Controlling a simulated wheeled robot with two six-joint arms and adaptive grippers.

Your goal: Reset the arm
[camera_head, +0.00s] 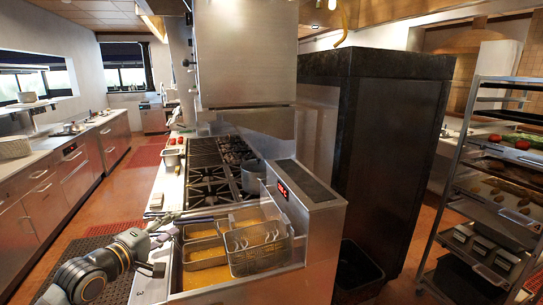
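My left arm comes in from the lower left. Its gripper (160,254) is at the left edge of the fryer, with its dark fingers spread apart and nothing visible between them. The fryer (322,222) has vats of yellow-brown oil. A wire fry basket (262,258) sits over the front right of the vats, apart from the gripper. A long dark handle (190,220) lies just beyond the gripper; whether they touch is unclear. My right gripper is not in view.
A tall dark cabinet (385,150) and a tray rack (480,200) stand at right. An open floor aisle (130,185) runs at left.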

